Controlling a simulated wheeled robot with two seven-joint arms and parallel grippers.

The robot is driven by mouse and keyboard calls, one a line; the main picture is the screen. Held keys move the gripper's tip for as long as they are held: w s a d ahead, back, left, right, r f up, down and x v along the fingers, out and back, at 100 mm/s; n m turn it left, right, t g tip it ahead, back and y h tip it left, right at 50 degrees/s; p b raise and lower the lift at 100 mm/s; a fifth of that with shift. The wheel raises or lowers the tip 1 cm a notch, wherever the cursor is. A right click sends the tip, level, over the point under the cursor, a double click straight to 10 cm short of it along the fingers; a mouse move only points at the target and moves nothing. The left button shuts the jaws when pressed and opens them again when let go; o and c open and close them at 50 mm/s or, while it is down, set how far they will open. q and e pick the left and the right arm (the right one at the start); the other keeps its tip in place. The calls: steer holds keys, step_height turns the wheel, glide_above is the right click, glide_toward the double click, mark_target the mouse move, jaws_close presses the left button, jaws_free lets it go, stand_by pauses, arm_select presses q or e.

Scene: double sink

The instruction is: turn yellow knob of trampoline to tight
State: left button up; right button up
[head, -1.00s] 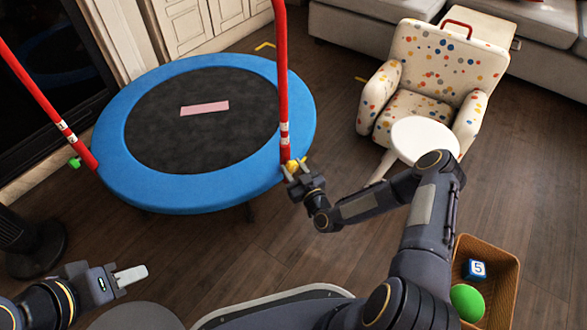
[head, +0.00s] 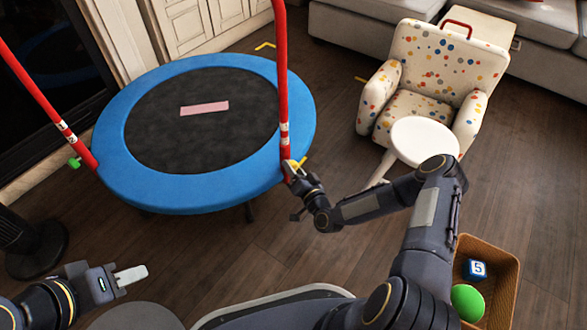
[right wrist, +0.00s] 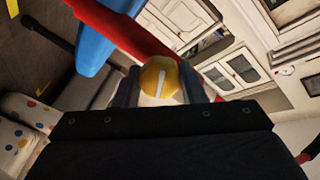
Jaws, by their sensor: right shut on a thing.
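The blue-rimmed trampoline (head: 215,185) stands on the floor with two red posts. The yellow knob (head: 299,163) is at the foot of the right red post (head: 284,110). In the right wrist view the yellow knob (right wrist: 160,75) sits between my fingers, with a white line across its face. My right gripper (head: 292,168) is shut on the yellow knob; the fingers partly hide it. My left gripper (head: 132,275) is at the lower left, away from the trampoline; the gap between its fingers cannot be made out.
A green knob (head: 75,162) is on the left red post (head: 45,100). A spotted armchair (head: 430,80) and a white round table (head: 425,139) stand to the right. A basket (head: 507,290) with a green ball and blue cube is at the lower right.

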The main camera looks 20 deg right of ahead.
steer(key=m, duration=0.5)
steer(key=shift+m, duration=0.3)
stand_by(0.5)
steer(key=o, duration=1)
steer(key=p+v, duration=0.2)
steer(key=v, duration=0.6)
